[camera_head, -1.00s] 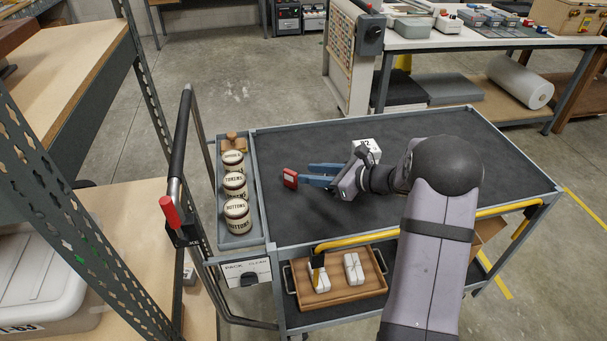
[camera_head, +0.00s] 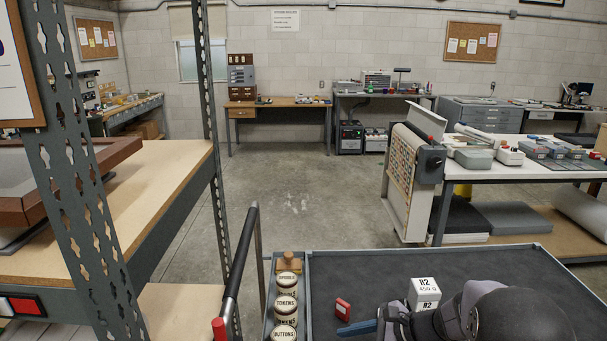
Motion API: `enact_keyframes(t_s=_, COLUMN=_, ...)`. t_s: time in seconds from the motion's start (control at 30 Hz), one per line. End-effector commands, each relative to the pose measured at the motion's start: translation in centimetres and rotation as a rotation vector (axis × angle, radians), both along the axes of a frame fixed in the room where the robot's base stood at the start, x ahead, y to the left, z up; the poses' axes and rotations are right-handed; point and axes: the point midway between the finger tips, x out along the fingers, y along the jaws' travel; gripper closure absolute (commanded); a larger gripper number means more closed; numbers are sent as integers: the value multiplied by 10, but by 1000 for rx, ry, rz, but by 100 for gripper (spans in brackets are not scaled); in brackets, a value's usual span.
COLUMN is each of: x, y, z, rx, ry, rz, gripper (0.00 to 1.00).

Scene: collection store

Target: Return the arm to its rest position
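My gripper (camera_head: 357,328) is at the bottom edge of the view, over the dark top of the cart (camera_head: 470,259). One blue finger shows, and it points left. The rest of the fingers is hidden or cut off, so whether they are apart is not clear. A small red block (camera_head: 342,309) with a pale mark is just beyond the finger's tip. Whether it touches the finger cannot be told. My dark, rounded wrist and arm fill the lower right.
A narrow side tray (camera_head: 268,300) holds several round labelled tins (camera_head: 286,305). A cart handle (camera_head: 240,265) and a steel rack (camera_head: 75,150) rise at the left. A white worktable (camera_head: 480,170) with boxes stands behind right. The floor (camera_head: 300,195) beyond the cart is clear.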

Motion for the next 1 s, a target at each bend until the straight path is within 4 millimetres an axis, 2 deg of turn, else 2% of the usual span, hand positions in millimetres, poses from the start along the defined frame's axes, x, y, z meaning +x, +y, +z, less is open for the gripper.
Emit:
enact_keyframes(t_s=0.03, x=-25, y=12, z=9, rx=-86, ry=-21, rz=118, gripper=69)
enact_keyframes(t_s=0.17, x=-91, y=21, z=9, rx=-314, ry=-83, rz=452, gripper=69)
enact_keyframes(t_s=0.3, x=-152, y=12, z=12, rx=-537, ry=-171, rz=825, gripper=69)
enact_keyframes(t_s=0.43, x=-192, y=-6, z=17, rx=-707, ry=-255, rz=1143, gripper=69)
enact_keyframes(t_s=0.53, x=-211, y=-20, z=21, rx=-804, ry=-312, rz=1343, gripper=69)
enact_keyframes(t_s=0.7, x=-226, y=-36, z=26, rx=-901, ry=-376, rz=1564, gripper=69)
enact_keyframes(t_s=1.0, x=-230, y=-42, z=26, rx=-934, ry=-397, rz=1642, gripper=69)
